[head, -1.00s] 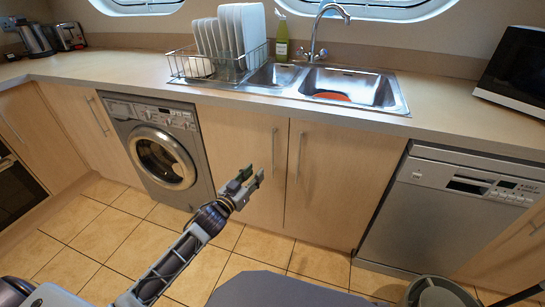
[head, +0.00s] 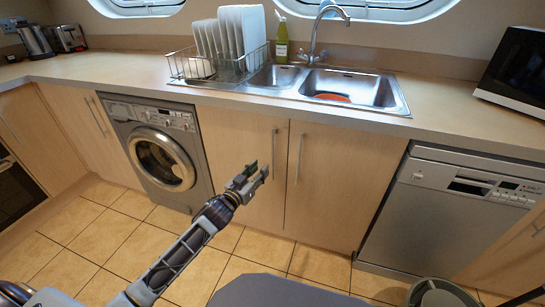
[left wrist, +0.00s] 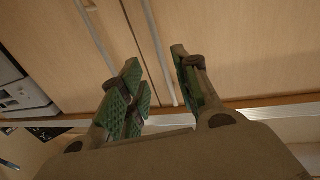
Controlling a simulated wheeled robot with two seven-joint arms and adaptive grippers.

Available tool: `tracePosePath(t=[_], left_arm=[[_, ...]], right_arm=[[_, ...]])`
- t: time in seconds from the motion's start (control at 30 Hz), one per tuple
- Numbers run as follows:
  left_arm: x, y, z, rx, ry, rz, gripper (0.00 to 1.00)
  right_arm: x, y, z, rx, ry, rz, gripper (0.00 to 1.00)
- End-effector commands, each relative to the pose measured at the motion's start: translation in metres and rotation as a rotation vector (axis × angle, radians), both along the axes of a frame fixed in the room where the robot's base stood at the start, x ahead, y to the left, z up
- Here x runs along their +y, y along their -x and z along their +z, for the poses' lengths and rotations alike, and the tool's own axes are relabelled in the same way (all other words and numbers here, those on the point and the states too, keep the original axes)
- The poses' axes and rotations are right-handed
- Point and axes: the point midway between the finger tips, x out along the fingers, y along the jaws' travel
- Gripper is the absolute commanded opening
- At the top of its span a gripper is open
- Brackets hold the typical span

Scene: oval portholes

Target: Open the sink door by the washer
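The left sink door (head: 232,140), the one beside the washer (head: 163,160), is a pale wood panel and stands closed. Its vertical bar handle (head: 274,148) is near its right edge. My left gripper (head: 260,172) is in front of this door, close to the lower part of the handle. In the left wrist view its two green-padded fingers (left wrist: 155,62) are apart, and the handle (left wrist: 157,40) appears between their tips. I cannot tell how much depth separates them. My right gripper is not in view.
The right sink door (head: 340,180) is closed, with its own handle (head: 299,157) close by. A dishwasher (head: 440,215) stands to the right. The counter above holds the sink (head: 350,88) and a dish rack (head: 220,65). Tiled floor (head: 120,225) is open before the washer.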

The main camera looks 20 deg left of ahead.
Motion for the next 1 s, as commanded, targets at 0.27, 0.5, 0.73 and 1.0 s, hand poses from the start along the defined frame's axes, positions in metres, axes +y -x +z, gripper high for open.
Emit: tracePosePath(t=[0.27, 0.5, 0.73, 1.0], left_arm=[[-0.004, -0.019, 0.000, 0.000, -0.001, 0.001, 0.32], [-0.008, -0.036, 0.000, -0.001, -0.001, 0.000, 0.32], [-0.012, -0.051, 0.001, -0.002, -0.001, 0.000, 0.32], [-0.016, -0.070, 0.000, -0.001, -0.001, 0.001, 0.32]], right_arm=[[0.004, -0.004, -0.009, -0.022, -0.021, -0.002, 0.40], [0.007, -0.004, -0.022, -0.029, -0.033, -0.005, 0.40], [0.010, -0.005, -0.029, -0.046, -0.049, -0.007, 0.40], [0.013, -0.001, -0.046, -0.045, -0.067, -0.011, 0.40]])
